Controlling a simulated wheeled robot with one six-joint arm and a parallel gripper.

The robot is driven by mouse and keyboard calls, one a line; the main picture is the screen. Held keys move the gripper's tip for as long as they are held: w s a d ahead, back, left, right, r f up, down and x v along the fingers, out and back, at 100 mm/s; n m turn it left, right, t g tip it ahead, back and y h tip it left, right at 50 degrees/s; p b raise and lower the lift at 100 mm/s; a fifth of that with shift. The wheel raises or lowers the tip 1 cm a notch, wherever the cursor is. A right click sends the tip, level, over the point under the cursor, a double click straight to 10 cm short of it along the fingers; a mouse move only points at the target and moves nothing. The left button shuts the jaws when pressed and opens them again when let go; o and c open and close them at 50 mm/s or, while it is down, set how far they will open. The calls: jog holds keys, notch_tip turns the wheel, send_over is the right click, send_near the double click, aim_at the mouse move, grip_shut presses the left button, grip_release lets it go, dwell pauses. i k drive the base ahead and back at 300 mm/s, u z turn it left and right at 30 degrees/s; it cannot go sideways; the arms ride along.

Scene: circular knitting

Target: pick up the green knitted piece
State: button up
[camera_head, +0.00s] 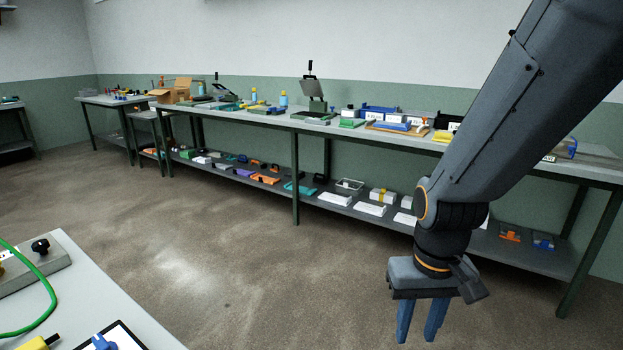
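My gripper (416,338) hangs at the lower right, pointing down over the bare floor. Its two blue fingers are apart with nothing between them. I cannot clearly identify a green knitted piece. A small flat green item (350,123) lies on the long bench top (283,121), too small to tell whether it is knitted. A teal-green flat item (300,188) lies on the bench's lower shelf. Both are far behind my gripper. My arm hides part of the bench's right side.
A light table (100,295) fills the lower left corner, with a green cable (50,292) and a grey box with a black knob (40,247). Another bench (105,100) stands at the back left. The floor (240,255) between is clear.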

aim_at(352, 123)
jog(key=u, duration=0.05)
jog(key=i, duration=2.2)
jog(key=z, duration=0.3)
jog(key=i, duration=1.55)
jog(key=z, duration=0.2)
